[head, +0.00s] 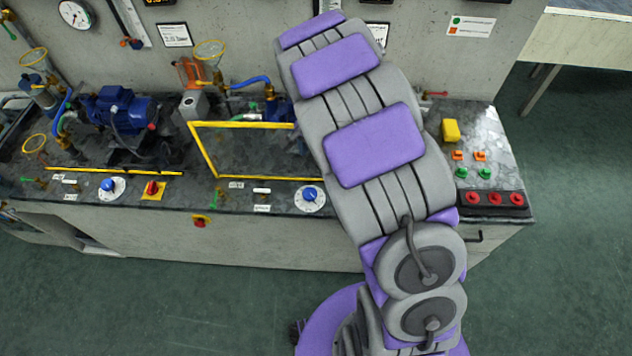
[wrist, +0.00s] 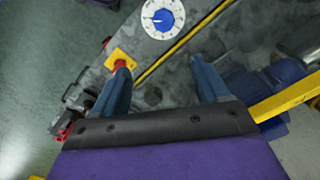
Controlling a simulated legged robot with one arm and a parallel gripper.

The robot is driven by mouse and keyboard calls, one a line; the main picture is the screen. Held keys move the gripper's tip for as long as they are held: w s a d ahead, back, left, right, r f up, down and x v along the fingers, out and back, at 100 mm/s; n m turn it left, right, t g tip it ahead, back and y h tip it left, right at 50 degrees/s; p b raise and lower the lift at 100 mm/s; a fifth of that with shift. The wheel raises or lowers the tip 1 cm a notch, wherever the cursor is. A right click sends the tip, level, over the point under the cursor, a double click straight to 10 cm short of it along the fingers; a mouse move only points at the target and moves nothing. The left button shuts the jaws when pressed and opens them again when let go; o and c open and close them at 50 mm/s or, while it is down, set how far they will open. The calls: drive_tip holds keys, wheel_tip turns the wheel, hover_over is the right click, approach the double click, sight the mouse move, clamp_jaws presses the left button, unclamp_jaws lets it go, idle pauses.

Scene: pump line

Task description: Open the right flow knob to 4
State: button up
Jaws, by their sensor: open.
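The right flow knob (head: 310,194) is a blue knob on a round white dial at the front edge of the bench in the head view, just left of my arm. Its setting is too small to read. A similar left flow knob (head: 109,185) sits further left.
A red switch on a yellow plate (head: 153,189) sits between the dials. A yellow frame (head: 205,165) stands behind the right dial. Blue pump motor (head: 122,108) is at left. Red buttons (head: 494,199) line the right end. Floor in front is clear.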

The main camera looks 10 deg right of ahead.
approach(309, 191)
drive_tip(key=f, duration=0.1)
drive_tip(key=d+f+b, duration=0.1)
drive_tip(key=f, duration=0.1)
drive_tip(key=f+b, duration=0.1)
drive_tip(key=shift+s+d+f, duration=0.25)
drive_tip(key=shift+d, duration=0.1)
drive_tip(key=a+f, duration=0.1)
drive_tip(key=f, duration=0.1)
drive_tip(key=a+f+b, duration=0.1)
drive_tip(key=a+f, duration=0.1)
drive_tip(key=shift+a, duration=0.2)
drive_tip(key=shift+d+f, duration=0.1)
drive_tip(key=shift+d, duration=1.4)
drive_tip(key=shift+c, duration=1.2)
drive_tip(key=shift+a, duration=1.15)
drive_tip(key=c, duration=0.6)
drive_tip(key=shift+d, duration=0.1)
drive_tip(key=shift+c, duration=0.7)
drive_tip(key=shift+w+d, duration=0.15)
drive_tip(key=shift+d, duration=0.2)
drive_tip(key=shift+c, duration=0.3)
